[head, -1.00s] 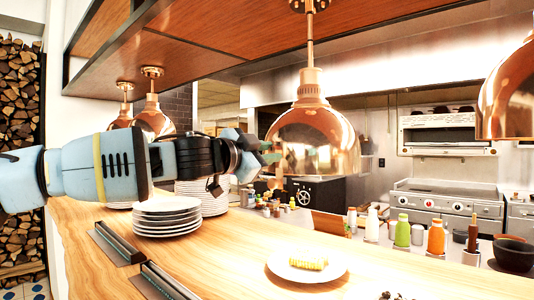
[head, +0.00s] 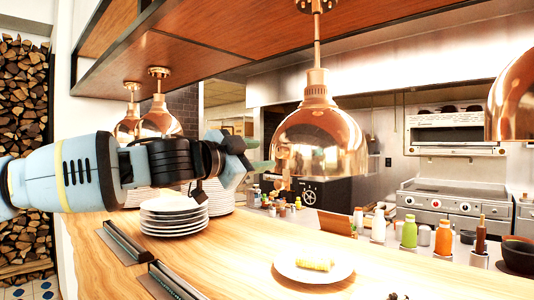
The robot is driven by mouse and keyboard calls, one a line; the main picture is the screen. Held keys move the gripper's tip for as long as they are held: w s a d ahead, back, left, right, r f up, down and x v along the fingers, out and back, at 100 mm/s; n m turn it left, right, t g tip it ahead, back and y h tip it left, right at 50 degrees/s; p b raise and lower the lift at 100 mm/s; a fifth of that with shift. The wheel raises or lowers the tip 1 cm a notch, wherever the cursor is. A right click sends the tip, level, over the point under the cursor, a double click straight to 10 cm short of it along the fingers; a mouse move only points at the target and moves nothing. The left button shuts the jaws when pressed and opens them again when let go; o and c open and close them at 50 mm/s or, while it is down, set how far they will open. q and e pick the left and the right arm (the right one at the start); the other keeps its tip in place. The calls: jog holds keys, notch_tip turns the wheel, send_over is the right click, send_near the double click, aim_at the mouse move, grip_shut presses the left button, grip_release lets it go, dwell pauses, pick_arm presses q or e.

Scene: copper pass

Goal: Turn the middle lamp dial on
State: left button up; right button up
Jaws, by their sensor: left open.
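Copper heat lamps hang over the wooden counter. A large copper lamp (head: 318,130) hangs near the middle of the head view. Another copper lamp (head: 515,97) is cut off at the right edge, and two smaller-looking ones, including a copper lamp (head: 160,122), hang farther back at left. I cannot make out any lamp dial clearly. My left gripper (head: 256,163) comes in from the left and is open and empty, just left of the large lamp's lower rim. I cannot tell whether it touches the lamp. My right gripper is not in view.
A plate stack (head: 172,218) stands on the counter (head: 235,250) below my left arm, with more plates behind. A plate with food (head: 313,274) lies at front centre. Dark metal strips (head: 125,242) run along the counter's left side. Bottles (head: 409,232) and a black bowl (head: 520,256) are at right.

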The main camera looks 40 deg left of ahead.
pick_arm(q)
jog(key=shift+s, duration=1.15)
jog(key=shift+f, duration=0.1)
